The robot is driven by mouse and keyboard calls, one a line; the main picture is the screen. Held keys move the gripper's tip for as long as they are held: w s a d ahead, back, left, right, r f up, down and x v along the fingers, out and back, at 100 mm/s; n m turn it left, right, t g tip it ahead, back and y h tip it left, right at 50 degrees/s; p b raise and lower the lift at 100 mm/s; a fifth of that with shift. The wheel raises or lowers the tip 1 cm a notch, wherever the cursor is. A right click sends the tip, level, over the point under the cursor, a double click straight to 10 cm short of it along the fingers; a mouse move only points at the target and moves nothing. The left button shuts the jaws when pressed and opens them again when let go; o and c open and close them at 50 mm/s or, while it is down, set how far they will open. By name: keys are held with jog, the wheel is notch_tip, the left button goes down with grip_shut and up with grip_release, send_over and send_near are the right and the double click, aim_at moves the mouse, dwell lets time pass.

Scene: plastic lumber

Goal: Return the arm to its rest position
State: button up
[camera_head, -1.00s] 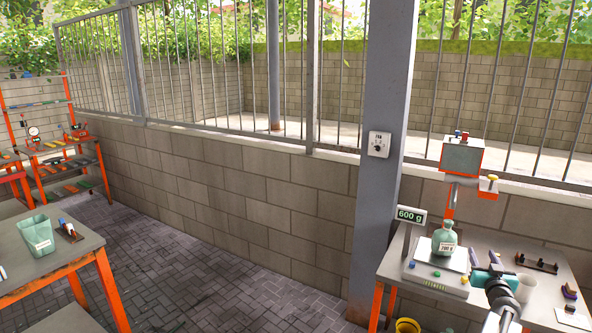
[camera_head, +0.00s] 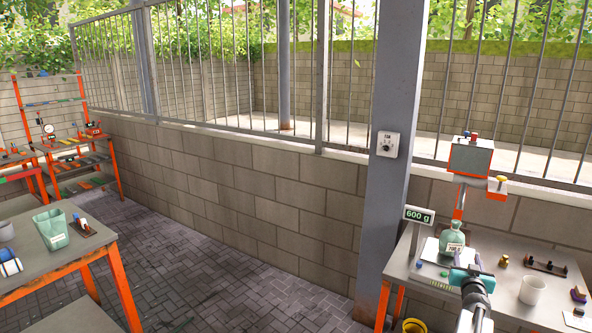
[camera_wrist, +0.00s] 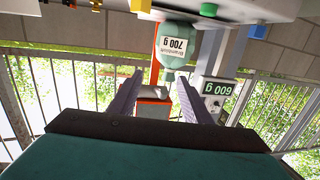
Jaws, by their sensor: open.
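My gripper (camera_head: 476,264) is open and empty in front of the scale on the right-hand table. In the wrist view its two fingers (camera_wrist: 160,75) stand apart, and the view is upside down. A pale green bottle (camera_head: 452,238) with a white label stands upright on the scale (camera_head: 431,264). The bottle also shows in the wrist view (camera_wrist: 177,42), beyond the fingertips, its label reading 700 g. My gripper and forearm hide part of the scale and the table.
A 600 g display (camera_head: 419,215) stands beside the scale. A post-mounted box (camera_head: 470,157) rises behind it. A white cup (camera_head: 532,291) and dark holder (camera_head: 543,267) are to the right. A yellow bucket (camera_head: 413,326) is below. A left table (camera_head: 75,262) holds a green bin (camera_head: 51,229).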

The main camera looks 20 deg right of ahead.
jog(key=w+a+f+g, duration=0.1)
jog(key=w+a+f, duration=0.3)
jog(key=w+a, duration=0.15)
jog(key=g+y, duration=0.2)
send_near(411, 275)
jog(key=w+d, duration=0.2)
jog(key=d, duration=0.1)
jog(key=w+a+f+n+g+y, duration=0.15)
jog(key=a+f, duration=0.25)
jog(key=a, duration=0.5)
jog(key=w+a+f+g+y, duration=0.15)
jog(key=a+f, duration=0.25)
jog(key=a, duration=0.5)
jog(key=s+a+f+n+g+y, duration=0.2)
jog(key=s+a+f+n, duration=0.15)
jog(key=a, duration=0.95)
jog(key=s+a+f+n+g+y, duration=0.2)
jog(key=s+a+f+y, duration=0.15)
jog(key=a, duration=0.85)
jog(key=s+a+f+n+g+y, duration=0.25)
jog(key=s+a, duration=0.25)
jog(key=a, duration=0.8)
jog(key=s+f+g+b, duration=0.3)
jog(key=s+f+g, duration=0.2)
jog(key=s+f, duration=1.7)
jog(key=s, duration=0.3)
jog(key=shift+s+f+h+b, duration=0.15)
jog(key=shift+s+h+b, duration=0.05)
jog(key=shift+h+b, duration=0.1)
